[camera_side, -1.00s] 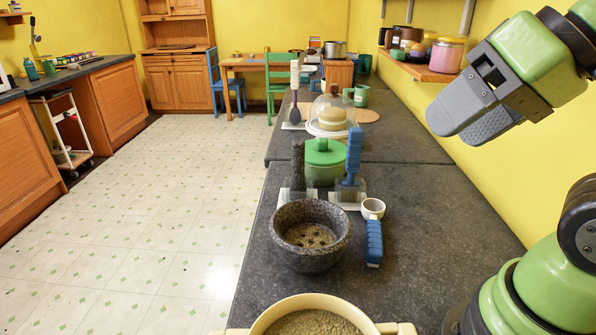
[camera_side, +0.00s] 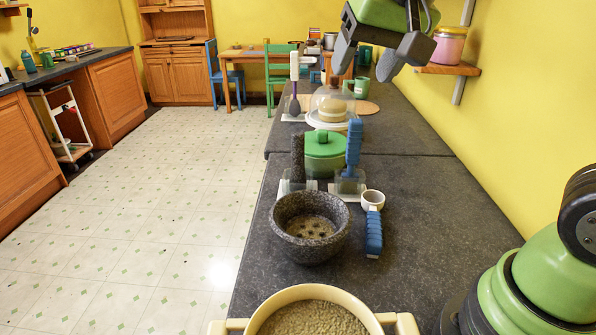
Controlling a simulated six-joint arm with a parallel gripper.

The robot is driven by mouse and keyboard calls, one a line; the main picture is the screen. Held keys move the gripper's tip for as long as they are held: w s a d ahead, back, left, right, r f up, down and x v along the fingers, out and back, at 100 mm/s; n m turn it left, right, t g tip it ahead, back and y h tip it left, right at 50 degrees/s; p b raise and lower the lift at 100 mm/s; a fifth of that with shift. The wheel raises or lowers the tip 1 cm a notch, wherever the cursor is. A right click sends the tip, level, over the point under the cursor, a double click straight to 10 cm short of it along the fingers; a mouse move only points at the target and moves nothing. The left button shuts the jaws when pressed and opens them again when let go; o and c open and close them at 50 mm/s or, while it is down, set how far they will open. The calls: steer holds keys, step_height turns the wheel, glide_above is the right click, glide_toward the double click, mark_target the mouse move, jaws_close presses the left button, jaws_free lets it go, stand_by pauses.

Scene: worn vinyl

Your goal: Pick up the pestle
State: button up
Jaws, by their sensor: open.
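The pestle (camera_side: 298,160) is a dark grey stone rod. It stands upright in a small clear holder behind the mortar, and its lower end is partly hidden by the mortar rim. The mortar (camera_side: 283,230) is a speckled grey stone bowl with dark spots inside. My gripper (camera_side: 365,62) is open and empty. It hangs high above the counter, above and to the right of the pestle in the picture, with its fingers pointing down.
A blue-handled tool (camera_side: 354,147) stands in a clear holder right of the pestle. A blue-handled scoop (camera_side: 373,233) lies right of the mortar. A cream pot of grain (camera_side: 404,322) is in front. The right counter is clear.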

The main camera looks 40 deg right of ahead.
steer(key=m+g+h, duration=0.1)
steer(key=m+h, duration=0.1)
glide_toward(298, 135)
steer(key=shift+m+h, duration=0.3)
steer(key=shift+h, duration=0.4)
steer(key=x, duration=0.6)
steer(key=shift+w+a+f, duration=0.2)
steer(key=shift+w+f, duration=0.15)
steer(key=shift+x, duration=2.75)
steer(key=shift+s+a+f, duration=0.1)
steer(key=shift+s+a, duration=0.05)
steer(key=shift+a, duration=0.1)
jaws_close()
